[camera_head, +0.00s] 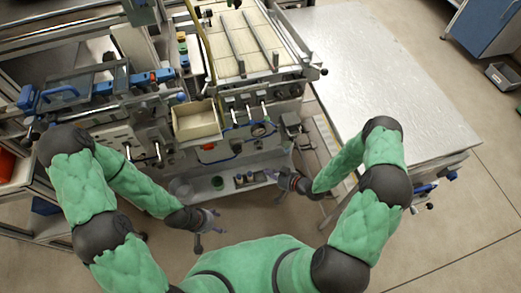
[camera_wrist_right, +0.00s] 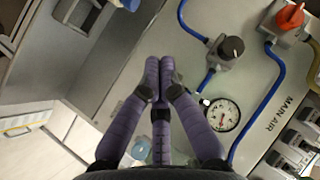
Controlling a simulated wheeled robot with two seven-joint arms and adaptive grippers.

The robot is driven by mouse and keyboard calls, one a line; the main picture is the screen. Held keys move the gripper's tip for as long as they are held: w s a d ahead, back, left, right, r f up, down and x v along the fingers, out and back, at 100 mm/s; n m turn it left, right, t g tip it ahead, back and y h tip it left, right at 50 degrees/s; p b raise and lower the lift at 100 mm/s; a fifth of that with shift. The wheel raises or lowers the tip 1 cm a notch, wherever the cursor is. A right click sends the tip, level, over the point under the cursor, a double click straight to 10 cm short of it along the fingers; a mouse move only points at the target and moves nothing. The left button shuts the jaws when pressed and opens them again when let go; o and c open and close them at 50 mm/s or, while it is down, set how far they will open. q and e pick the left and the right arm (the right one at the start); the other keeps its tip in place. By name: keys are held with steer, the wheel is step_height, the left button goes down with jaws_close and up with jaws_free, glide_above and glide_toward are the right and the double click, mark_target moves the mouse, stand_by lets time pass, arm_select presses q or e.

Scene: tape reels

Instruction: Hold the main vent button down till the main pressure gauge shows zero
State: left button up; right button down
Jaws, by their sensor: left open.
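In the right wrist view the main pressure gauge (camera_wrist_right: 222,115) is a round white dial on a pale panel (camera_wrist_right: 262,82), left of the lettering "MAIN AIR". Its needle is too small to read surely. A small pale round part (camera_wrist_right: 204,101) beside the gauge may be the vent button; I cannot tell. My right gripper (camera_wrist_right: 159,62) has its purple fingertips together with nothing visible between them, left of the gauge. In the head view my right gripper (camera_head: 283,184) is in front of the machine's lower front. My left gripper (camera_head: 210,224) is open, away from the panel.
A black knob (camera_wrist_right: 230,48), a red-orange knob (camera_wrist_right: 290,15) and blue hoses (camera_wrist_right: 262,100) surround the gauge. Several switches (camera_wrist_right: 298,145) stand at lower right. In the head view, a large metal table (camera_head: 385,75) lies right and an open tray (camera_head: 195,122) sits above the panel.

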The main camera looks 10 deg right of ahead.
mark_target(259, 148)
steer(key=shift+w, duration=0.1)
steer(key=w+b, duration=0.2)
steer(key=w, duration=0.6)
steer(key=shift+w+a, duration=0.2)
steer(key=shift+w, duration=0.1)
steer(key=shift+w, duration=0.25)
stand_by(1.2)
steer(key=shift+w, duration=0.2)
